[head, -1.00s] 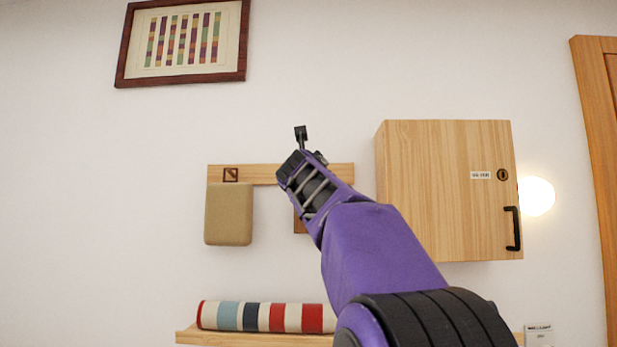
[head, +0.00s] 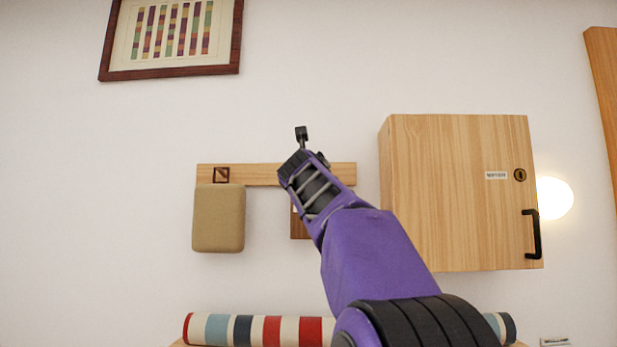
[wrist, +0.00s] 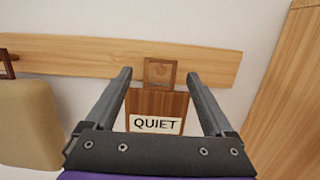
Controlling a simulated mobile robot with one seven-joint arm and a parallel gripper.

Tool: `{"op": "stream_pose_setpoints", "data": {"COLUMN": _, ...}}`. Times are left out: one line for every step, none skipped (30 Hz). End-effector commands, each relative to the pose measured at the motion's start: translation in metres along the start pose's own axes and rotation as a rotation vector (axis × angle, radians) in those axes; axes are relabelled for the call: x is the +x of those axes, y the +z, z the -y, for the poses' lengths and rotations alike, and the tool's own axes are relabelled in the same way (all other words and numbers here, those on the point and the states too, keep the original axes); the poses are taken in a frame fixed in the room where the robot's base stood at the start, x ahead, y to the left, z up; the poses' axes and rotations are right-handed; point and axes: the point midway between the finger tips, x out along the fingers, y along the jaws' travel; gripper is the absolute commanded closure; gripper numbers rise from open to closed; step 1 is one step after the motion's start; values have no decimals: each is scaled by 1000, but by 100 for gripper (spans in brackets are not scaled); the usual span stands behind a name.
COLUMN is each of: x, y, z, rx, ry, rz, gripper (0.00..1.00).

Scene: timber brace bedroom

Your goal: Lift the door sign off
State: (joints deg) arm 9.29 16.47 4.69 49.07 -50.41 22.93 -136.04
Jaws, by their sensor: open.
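The door sign (wrist: 142,104) is a brown wooden plaque with a white label reading "QUIET". It hangs from a square brown peg (wrist: 160,72) on a light wooden rail (wrist: 215,62). In the head view only a strip of the sign (head: 300,225) shows, the rest hidden behind my arm. My gripper (wrist: 158,80) is open, and in the wrist view its two fingers appear on either side of the sign and peg. I cannot tell whether they touch it. In the head view my gripper (head: 309,146) is in front of the rail.
A tan padded block (head: 218,220) hangs from the rail's left peg. A wooden cabinet (head: 455,200) with a black handle is close on the right. A striped roll (head: 258,330) lies below. A framed picture (head: 172,72) hangs upper left, and a round lamp (head: 556,198) glows beyond the cabinet.

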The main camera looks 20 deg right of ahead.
Motion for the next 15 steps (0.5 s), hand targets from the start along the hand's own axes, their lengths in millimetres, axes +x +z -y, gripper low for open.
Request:
{"op": "stream_pose_setpoints", "data": {"x": 0, "y": 0, "z": 0, "rx": 0, "ry": 0, "rz": 0, "gripper": 12}}
{"op": "stream_pose_setpoints", "data": {"x": 0, "y": 0, "z": 0, "rx": 0, "ry": 0, "rz": 0, "gripper": 14}}
{"op": "stream_pose_setpoints", "data": {"x": 0, "y": 0, "z": 0, "rx": 0, "ry": 0, "rz": 0, "gripper": 21}}
{"op": "stream_pose_setpoints", "data": {"x": 0, "y": 0, "z": 0, "rx": 0, "ry": 0, "rz": 0, "gripper": 27}}
{"op": "stream_pose_setpoints", "data": {"x": 0, "y": 0, "z": 0, "rx": 0, "ry": 0, "rz": 0, "gripper": 32}}
{"op": "stream_pose_setpoints", "data": {"x": 0, "y": 0, "z": 0, "rx": 0, "ry": 0, "rz": 0, "gripper": 40}}
{"op": "stream_pose_setpoints", "data": {"x": 0, "y": 0, "z": 0, "rx": 0, "ry": 0, "rz": 0, "gripper": 45}}
{"op": "stream_pose_setpoints", "data": {"x": 0, "y": 0, "z": 0, "rx": 0, "ry": 0, "rz": 0, "gripper": 50}}
{"op": "stream_pose_setpoints", "data": {"x": 0, "y": 0, "z": 0, "rx": 0, "ry": 0, "rz": 0, "gripper": 57}}
{"op": "stream_pose_setpoints", "data": {"x": 0, "y": 0, "z": 0, "rx": 0, "ry": 0, "rz": 0, "gripper": 63}}
{"op": "stream_pose_setpoints", "data": {"x": 0, "y": 0, "z": 0, "rx": 0, "ry": 0, "rz": 0, "gripper": 68}}
{"op": "stream_pose_setpoints", "data": {"x": 0, "y": 0, "z": 0, "rx": 0, "ry": 0, "rz": 0, "gripper": 76}}
{"op": "stream_pose_setpoints", "data": {"x": 0, "y": 0, "z": 0, "rx": 0, "ry": 0, "rz": 0, "gripper": 81}}
{"op": "stream_pose_setpoints", "data": {"x": 0, "y": 0, "z": 0, "rx": 0, "ry": 0, "rz": 0, "gripper": 86}}
{"op": "stream_pose_setpoints", "data": {"x": 0, "y": 0, "z": 0, "rx": 0, "ry": 0, "rz": -1, "gripper": 94}}
